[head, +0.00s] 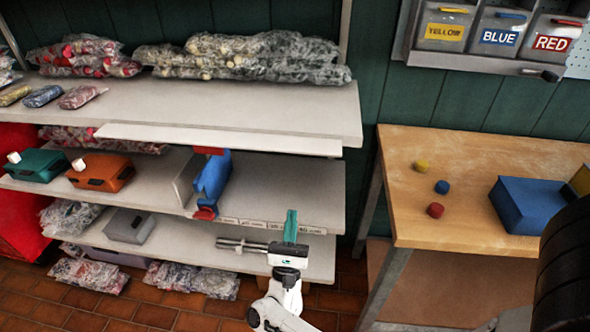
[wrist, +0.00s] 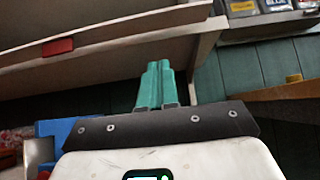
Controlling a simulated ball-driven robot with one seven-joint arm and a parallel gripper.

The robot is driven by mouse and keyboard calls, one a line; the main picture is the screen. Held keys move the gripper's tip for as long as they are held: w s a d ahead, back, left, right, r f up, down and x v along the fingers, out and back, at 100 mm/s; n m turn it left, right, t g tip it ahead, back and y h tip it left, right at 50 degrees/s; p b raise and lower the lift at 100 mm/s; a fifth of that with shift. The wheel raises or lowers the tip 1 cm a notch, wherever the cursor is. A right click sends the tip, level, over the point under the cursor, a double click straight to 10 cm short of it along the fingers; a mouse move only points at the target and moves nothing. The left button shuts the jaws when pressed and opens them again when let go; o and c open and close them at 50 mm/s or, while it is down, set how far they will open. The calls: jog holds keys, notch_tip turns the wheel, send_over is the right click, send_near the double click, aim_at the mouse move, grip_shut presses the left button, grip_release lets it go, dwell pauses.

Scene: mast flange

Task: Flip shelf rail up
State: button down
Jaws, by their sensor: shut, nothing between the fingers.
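The shelf rail (head: 220,139) looks like a long pale strip along the front of the upper shelf, lying out roughly flat and a little below the shelf top. A red tab (head: 208,150) shows under its front edge. In the wrist view the rail (wrist: 120,45) crosses the upper left, with the red tab (wrist: 58,46) on it. My gripper (head: 291,222) is shut and empty, its teal fingers pointing up. It is in front of the middle shelf, below and apart from the rail's right part. In the wrist view the fingers (wrist: 156,82) are together.
A blue holder (head: 212,180) with red ends stands on the middle shelf (head: 280,190), beside a divider. Teal (head: 38,165) and orange (head: 100,172) cases lie left. Bagged goods (head: 240,58) fill the upper shelf's back. A wooden table (head: 470,170) stands right, across a gap.

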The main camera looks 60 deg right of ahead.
jog(key=p, duration=0.8)
send_near(296, 151)
jog(key=shift+d+f+x, duration=0.15)
jog(key=shift+x, duration=0.85)
jog(key=shift+d+f+x, duration=0.15)
jog(key=shift+x, duration=0.85)
jog(key=shift+d+f+x, duration=0.15)
jog(key=shift+d+x, duration=0.05)
jog(key=shift+x, duration=0.8)
jog(key=shift+w+a, duration=0.1)
jog(key=shift+w, duration=0.15)
